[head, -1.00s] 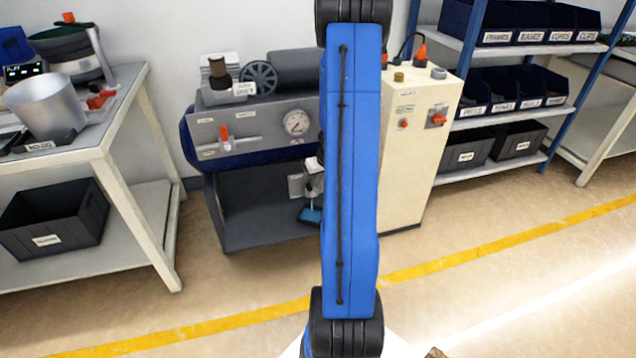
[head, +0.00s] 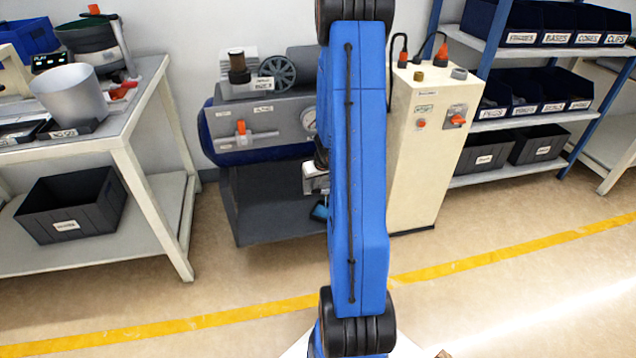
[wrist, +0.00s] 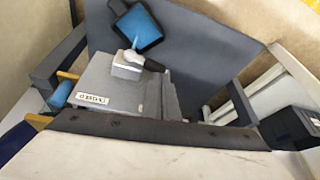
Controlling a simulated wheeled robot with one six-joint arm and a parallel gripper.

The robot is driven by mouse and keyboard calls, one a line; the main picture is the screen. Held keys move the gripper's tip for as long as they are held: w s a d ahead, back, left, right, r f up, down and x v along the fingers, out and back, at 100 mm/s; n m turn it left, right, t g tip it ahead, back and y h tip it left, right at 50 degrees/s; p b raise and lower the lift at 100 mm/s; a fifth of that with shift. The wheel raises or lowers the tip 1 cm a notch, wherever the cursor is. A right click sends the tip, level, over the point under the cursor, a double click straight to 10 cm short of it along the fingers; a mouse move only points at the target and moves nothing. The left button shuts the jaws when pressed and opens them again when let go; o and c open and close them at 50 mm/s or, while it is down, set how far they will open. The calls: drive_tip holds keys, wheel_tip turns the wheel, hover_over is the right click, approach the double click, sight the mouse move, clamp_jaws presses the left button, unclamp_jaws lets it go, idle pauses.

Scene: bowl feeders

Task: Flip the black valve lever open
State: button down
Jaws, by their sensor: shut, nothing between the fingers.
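The black valve lever (wrist: 154,66) shows in the wrist view, sticking out to the right from a small white valve body (wrist: 127,65). The valve sits on a grey block (wrist: 115,92) with a white label whose text seems to read CLOSED. In the head view a pale valve block (head: 314,184) shows just left of my blue arm link, and the arm hides the lever. My gripper's fingers cannot be made out in either view; in the head view my arm covers that area.
A blue pad with a dark frame (wrist: 138,26) lies beyond the valve. A pale slab with a dark edge (wrist: 150,155) fills the lower wrist view. A cream cabinet (head: 420,150) stands right of the grey machine stand (head: 275,205); a bench (head: 125,140) stands left.

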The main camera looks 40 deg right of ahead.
drive_tip(key=shift+s+d, duration=0.1)
drive_tip(key=shift+d, duration=0.1)
drive_tip(key=shift+s+d+f, duration=0.3)
drive_tip(key=shift+d+f, duration=0.05)
drive_tip(key=shift+d, duration=0.1)
drive_tip(key=shift+r, duration=0.1)
idle(0.3)
